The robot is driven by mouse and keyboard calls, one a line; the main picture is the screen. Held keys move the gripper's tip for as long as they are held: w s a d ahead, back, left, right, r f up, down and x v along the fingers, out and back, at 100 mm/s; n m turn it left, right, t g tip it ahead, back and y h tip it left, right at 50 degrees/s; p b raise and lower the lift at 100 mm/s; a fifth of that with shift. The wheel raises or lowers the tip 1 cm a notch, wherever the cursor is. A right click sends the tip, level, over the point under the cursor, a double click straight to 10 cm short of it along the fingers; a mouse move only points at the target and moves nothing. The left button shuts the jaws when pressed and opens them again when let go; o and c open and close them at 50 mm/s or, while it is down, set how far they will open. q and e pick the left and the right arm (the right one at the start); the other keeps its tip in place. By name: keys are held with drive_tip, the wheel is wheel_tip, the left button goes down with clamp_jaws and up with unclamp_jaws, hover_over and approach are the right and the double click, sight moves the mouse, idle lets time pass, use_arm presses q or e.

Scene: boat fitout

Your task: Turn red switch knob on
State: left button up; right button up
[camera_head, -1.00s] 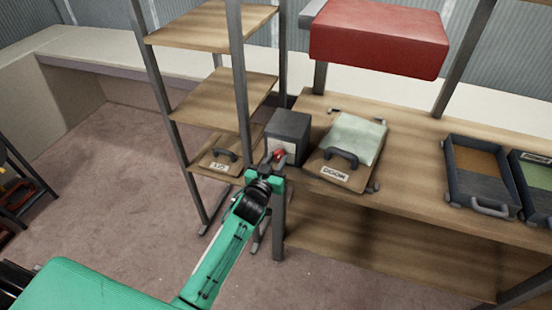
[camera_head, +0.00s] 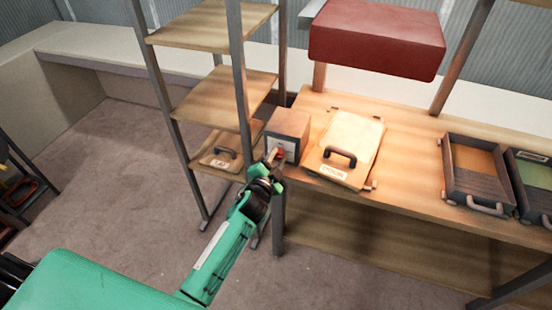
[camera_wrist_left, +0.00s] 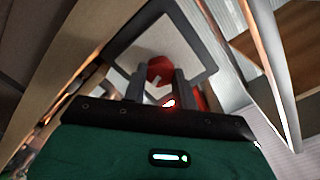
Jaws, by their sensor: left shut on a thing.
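The red switch knob (camera_head: 281,152) is on the front of a box (camera_head: 289,124) at the left end of the wooden workbench (camera_head: 420,195). My left gripper (camera_head: 274,158) is at the knob, shut on it. In the left wrist view, the red knob (camera_wrist_left: 159,68) shows between the two dark fingers of my left gripper (camera_wrist_left: 160,82), against the box's pale, dark-framed front. The fingers hide part of the knob. A warm light falls on the bench and the box. My right gripper is not in view.
A red hood (camera_head: 375,40) hangs above the bench. A handled case (camera_head: 352,142) lies right of the box, and open trays (camera_head: 478,190) sit farther right. A shelf rack (camera_head: 215,97) with metal posts stands close on the left.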

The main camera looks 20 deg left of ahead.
use_arm(q)
drive_tip(key=shift+f+m, duration=0.1)
drive_tip(key=shift+m, duration=1.5)
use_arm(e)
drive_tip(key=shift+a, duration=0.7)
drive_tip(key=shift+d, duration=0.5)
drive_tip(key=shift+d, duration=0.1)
use_arm(q)
drive_tip(key=o, duration=1)
